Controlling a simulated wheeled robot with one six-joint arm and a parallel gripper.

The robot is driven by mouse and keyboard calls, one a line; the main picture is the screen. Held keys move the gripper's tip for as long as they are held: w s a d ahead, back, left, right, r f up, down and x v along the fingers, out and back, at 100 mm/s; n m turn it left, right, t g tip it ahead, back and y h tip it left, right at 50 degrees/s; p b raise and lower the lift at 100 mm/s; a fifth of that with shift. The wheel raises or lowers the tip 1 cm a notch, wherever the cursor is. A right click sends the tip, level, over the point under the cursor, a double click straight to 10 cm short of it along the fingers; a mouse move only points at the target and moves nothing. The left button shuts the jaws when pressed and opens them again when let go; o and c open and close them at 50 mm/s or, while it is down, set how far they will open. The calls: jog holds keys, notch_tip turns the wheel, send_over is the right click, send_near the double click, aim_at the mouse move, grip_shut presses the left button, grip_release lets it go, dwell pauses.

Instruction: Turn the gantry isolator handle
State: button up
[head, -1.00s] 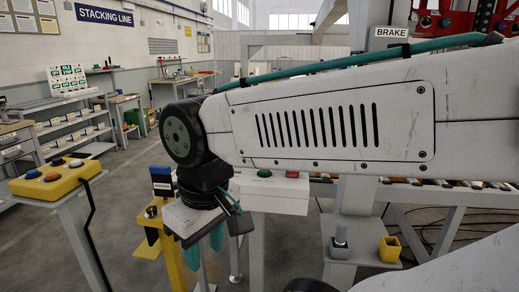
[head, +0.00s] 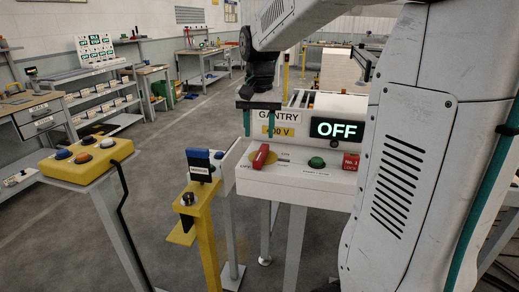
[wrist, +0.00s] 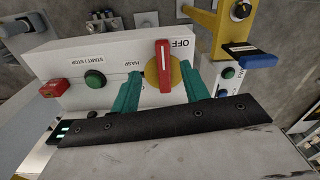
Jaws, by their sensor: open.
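The gantry isolator handle is a red bar (head: 261,156) on a yellow round plate, on top of the white gantry box (head: 300,185). In the wrist view the red handle (wrist: 163,68) has one end by the OFF lettering, and the yellow plate (wrist: 178,75) shows around it. The lit display (head: 336,130) reads OFF. My gripper (head: 261,133) is open above the handle, fingers pointing down. In the wrist view its two teal fingers (wrist: 160,80) stand on either side of the handle, apart from it. Nothing is held.
A green button (head: 317,162) and a red No. 1 block (head: 351,161) sit right of the handle. A yellow post with a blue-topped part (head: 200,163) stands close left. A yellow button box (head: 88,160) is further left. Open floor lies between the posts and the back benches.

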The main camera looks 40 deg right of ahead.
jog(key=m, duration=0.2)
send_over(262, 150)
notch_tip(262, 150, down, 2)
jog(key=shift+d+f, duration=0.15)
jog(key=shift+f, duration=0.15)
notch_tip(262, 150, down, 7)
jog(key=shift+c, duration=0.3)
grip_shut()
